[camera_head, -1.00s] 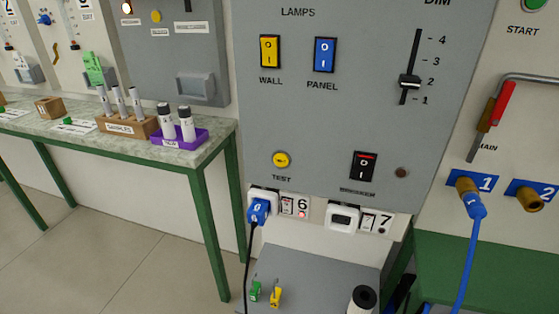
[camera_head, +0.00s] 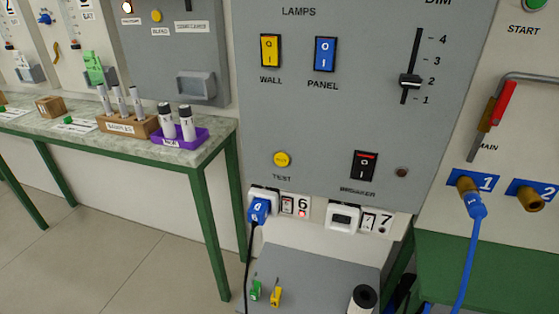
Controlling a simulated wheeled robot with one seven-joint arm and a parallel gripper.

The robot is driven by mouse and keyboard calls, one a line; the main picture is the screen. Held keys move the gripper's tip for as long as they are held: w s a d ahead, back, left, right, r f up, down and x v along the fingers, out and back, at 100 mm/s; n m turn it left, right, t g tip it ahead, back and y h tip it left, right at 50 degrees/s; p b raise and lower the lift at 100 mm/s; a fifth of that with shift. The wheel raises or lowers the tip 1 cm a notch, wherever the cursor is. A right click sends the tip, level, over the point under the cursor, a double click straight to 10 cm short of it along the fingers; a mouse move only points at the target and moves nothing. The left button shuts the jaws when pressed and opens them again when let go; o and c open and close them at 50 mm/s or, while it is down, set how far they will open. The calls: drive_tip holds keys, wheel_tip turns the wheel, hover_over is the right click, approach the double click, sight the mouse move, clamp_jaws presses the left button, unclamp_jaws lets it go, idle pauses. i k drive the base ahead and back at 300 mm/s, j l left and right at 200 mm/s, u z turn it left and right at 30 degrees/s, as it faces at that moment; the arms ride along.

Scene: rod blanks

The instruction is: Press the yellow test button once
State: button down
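The yellow round test button (camera_head: 282,159) sits on the lower left of the grey control panel (camera_head: 340,130), above the label TEST. Nothing touches it or covers it. My gripper is not clearly in view. A white cylinder with a dark round top (camera_head: 362,300) shows at the bottom edge, and I cannot tell what it belongs to.
The breaker switch (camera_head: 364,166), yellow wall switch (camera_head: 270,51), blue panel switch (camera_head: 325,54) and dim slider (camera_head: 410,81) share the panel. A blue plug (camera_head: 259,210) is in socket 6 below. A blue hose (camera_head: 467,250) hangs right. A bench (camera_head: 212,147) stands left.

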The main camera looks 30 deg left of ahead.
sight(281, 160)
drive_tip(key=j, duration=0.9)
drive_tip(key=k+j+z, duration=0.1)
drive_tip(key=j, duration=1.65)
drive_tip(key=k+z, duration=0.05)
